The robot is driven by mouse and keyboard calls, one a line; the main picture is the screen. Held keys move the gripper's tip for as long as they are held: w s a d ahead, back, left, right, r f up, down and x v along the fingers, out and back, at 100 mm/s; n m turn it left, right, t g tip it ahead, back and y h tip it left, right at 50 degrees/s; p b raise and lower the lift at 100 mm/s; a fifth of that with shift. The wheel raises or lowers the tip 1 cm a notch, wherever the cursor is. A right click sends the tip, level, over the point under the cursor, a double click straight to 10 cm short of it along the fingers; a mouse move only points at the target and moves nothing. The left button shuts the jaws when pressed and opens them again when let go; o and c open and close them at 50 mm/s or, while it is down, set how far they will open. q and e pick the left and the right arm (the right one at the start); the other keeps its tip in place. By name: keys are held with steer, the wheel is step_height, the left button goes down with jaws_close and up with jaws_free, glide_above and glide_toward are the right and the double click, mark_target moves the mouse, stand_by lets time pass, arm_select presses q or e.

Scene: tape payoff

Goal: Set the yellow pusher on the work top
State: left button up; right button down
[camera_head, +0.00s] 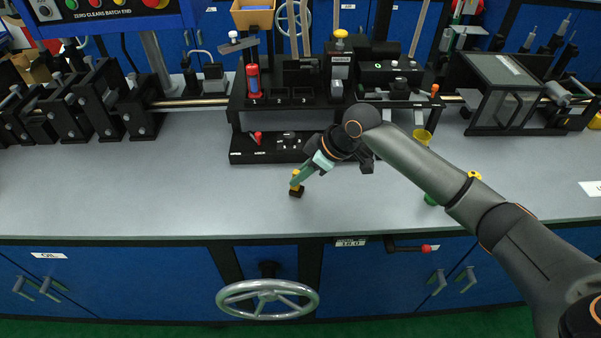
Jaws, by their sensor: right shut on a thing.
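The yellow pusher (296,188) is a small piece with a yellow upper part and a dark lower end. It shows at the middle of the work top (150,190), in front of the black machine block. My right gripper (300,176) reaches in from the right and is shut on the pusher's upper part, with its pale green fingers around it. The pusher looks about upright. I cannot tell whether its dark end touches the grey surface. My left gripper is not in view.
The black machine block (265,150) with a red cylinder (252,80) stands behind the gripper. A yellow cup (422,136) and a green item (430,199) are beside my right arm. A handwheel (267,299) is below the front edge.

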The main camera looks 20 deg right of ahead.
steer(key=c, duration=1.2)
jaws_free()
steer(key=shift+f, duration=0.15)
steer(key=shift+c, duration=0.2)
steer(key=o, duration=0.4)
steer(key=shift+o, duration=0.2)
steer(key=shift+r, duration=0.25)
steer(key=v, duration=1.2)
